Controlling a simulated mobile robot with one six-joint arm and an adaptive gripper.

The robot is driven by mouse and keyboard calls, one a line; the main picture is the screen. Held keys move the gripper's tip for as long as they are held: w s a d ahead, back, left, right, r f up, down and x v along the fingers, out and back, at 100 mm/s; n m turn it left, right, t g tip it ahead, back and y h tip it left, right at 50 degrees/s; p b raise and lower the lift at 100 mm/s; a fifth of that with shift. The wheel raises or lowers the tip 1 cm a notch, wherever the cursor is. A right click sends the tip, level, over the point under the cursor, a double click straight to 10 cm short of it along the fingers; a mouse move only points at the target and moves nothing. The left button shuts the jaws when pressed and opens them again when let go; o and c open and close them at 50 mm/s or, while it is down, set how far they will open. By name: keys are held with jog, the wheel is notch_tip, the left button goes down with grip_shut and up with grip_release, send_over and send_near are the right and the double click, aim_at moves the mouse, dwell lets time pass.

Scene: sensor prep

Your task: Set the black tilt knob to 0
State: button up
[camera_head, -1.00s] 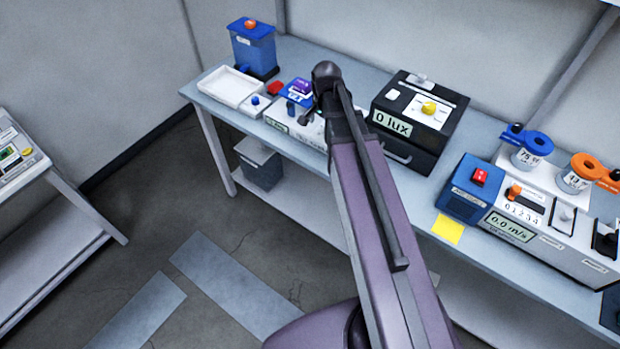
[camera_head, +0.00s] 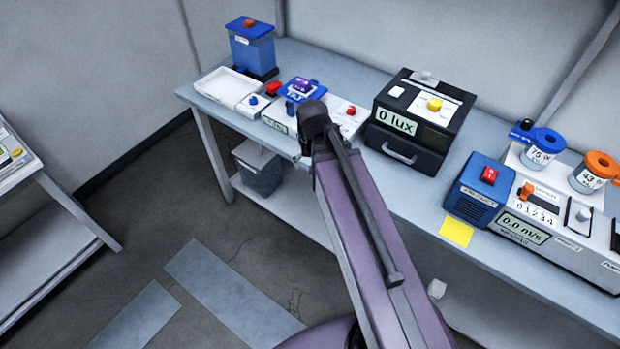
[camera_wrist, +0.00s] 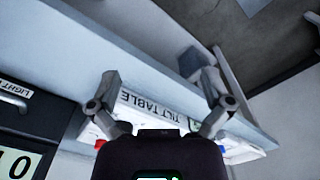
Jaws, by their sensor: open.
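The tilt table unit (camera_head: 277,124) is a pale box on the bench, left of the black light box, with a blue platform (camera_head: 304,90) and a small display on its front. A small dark knob (camera_head: 290,107) stands on it; I cannot tell if this is the black tilt knob. My arm covers part of the unit, and the tilt reading is too small to read. In the wrist view the TILT TABLE label (camera_wrist: 150,107) shows between the fingers of my gripper (camera_wrist: 158,80). My gripper is open and empty; its body hides most of the unit there.
The black light box (camera_head: 415,125) reads 0 lux and stands close on the right. A white tray (camera_head: 212,80) and blue container (camera_head: 252,50) are on the left. A blue fan box (camera_head: 480,190) and yellow note (camera_head: 456,232) are farther right.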

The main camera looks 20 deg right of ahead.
jog(key=shift+s+a+f+n+b, duration=0.3)
jog(key=shift+s+f+n, duration=0.1)
jog(key=shift+s+n, duration=0.15)
jog(key=shift+s+a+f+n+b, duration=0.2)
jog(key=shift+s+a+f+n, duration=0.15)
jog(key=shift+s+n, duration=0.15)
